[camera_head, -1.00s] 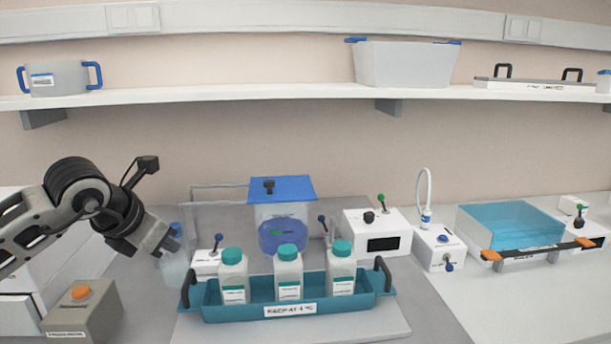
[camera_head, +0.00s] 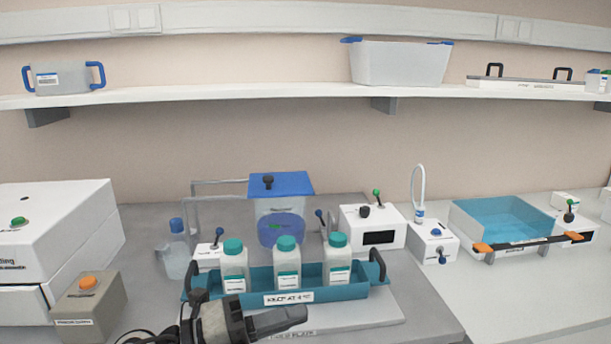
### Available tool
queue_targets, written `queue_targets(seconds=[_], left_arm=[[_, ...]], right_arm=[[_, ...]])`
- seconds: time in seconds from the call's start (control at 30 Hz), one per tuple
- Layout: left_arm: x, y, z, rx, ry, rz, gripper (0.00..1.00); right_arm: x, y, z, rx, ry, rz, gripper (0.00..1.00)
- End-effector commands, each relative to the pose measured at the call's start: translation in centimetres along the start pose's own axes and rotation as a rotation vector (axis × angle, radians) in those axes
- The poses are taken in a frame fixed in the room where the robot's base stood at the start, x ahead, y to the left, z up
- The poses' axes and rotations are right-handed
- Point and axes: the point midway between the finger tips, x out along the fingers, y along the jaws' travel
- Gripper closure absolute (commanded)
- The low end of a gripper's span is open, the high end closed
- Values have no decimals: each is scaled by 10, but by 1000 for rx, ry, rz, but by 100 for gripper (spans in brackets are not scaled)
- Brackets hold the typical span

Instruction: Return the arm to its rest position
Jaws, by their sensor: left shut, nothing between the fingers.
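My left gripper (camera_head: 290,317) is low in the picture, in front of the teal tray (camera_head: 350,293). Its fingers are shut with nothing between them, and its tip points right. Part of my left wrist is cut off by the bottom edge. The tray holds three bottles with green caps: a left one (camera_head: 235,264), a middle one (camera_head: 287,263) and a right one (camera_head: 337,259). The gripper overlaps the tray's lower left part in the picture; I cannot tell how near it is. My right gripper is not in view.
A grey box with an orange button (camera_head: 88,284) stands at the left, beside a white machine (camera_head: 62,225). A clear bottle with a blue cap (camera_head: 176,250) stands behind. A blue-lidded tank (camera_head: 281,205) and a teal basin (camera_head: 500,222) stand farther back. The right front counter looks clear.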

Motion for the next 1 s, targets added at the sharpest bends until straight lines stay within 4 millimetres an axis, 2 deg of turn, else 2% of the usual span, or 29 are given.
queue_targets(seconds=[0.03, 0.07, 0.13, 0.17, 0.23, 0.3, 0.4, 0.5, 0.6, 0.7, 0.8, 1.0], left_arm=[[-5, 5, -3, -190, -118, -86, 100], [-10, 9, -1, -300, -197, -130, 100], [-29, 30, 4, -564, -391, -205, 100], [-40, 43, 4, -680, -478, -225, 100], [-70, 82, -3, -951, -686, -246, 100], [-99, 123, -23, -1193, -871, -237, 100], [-133, 169, -62, -1470, -1076, -197, 100], [-157, 199, -103, -1676, -1222, -150, 100], [-172, 216, -135, -1815, -1314, -109, 100], [-180, 223, -152, -1887, -1360, -88, 100], [-182, 226, -158, -1913, -1375, -79, 100], [-182, 226, -158, -1911, -1373, -79, 100]], right_arm=[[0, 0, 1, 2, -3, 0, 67], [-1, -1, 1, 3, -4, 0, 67], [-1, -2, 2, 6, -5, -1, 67], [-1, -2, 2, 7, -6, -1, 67], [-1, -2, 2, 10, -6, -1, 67], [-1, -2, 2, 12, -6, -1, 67], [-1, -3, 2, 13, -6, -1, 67], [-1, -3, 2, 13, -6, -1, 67], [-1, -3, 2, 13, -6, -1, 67], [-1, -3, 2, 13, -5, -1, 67], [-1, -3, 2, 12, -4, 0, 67], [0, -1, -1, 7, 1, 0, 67]])
